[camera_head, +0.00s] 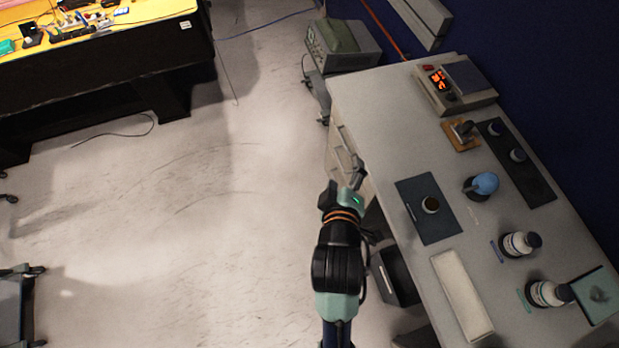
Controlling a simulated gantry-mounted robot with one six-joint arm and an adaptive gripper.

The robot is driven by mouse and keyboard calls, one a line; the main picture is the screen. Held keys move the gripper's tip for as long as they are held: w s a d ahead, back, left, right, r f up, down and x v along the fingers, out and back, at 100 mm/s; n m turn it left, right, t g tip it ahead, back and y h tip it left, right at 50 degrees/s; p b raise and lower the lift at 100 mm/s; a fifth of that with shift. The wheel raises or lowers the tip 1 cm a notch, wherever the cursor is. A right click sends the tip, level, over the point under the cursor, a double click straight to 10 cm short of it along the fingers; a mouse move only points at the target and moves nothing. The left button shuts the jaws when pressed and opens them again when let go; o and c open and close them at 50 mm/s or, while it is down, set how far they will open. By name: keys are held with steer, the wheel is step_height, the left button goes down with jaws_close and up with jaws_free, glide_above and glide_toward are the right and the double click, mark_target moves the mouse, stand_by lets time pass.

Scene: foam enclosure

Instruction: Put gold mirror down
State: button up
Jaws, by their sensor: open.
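My arm reaches up from the bottom middle, and my gripper (356,174) is over the left edge of the workbench (385,115). It is small in this view; its jaws are open and I see nothing held between them. I cannot clearly make out a gold mirror.
An instrument with an orange display (455,85) stands at the bench's far end. A blue round-topped object (486,184), white bottles (517,244), a dark strip (527,180), a pale tray (462,295) and a green plate (598,294) occupy the bench. Its far left top is clear.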

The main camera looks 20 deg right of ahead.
steer(key=s+a+r+m+t+y, duration=0.1)
steer(key=a+r+m+y, duration=0.25)
steer(key=a, duration=0.45)
steer(key=s+a+r+m+y, duration=0.1)
steer(key=a+r+m+y, duration=0.2)
steer(key=a, duration=0.4)
step_height(320, 180, up, 18)
steer(key=h+p, duration=0.1)
steer(key=p, duration=1.5)
steer(key=shift+d, duration=0.15)
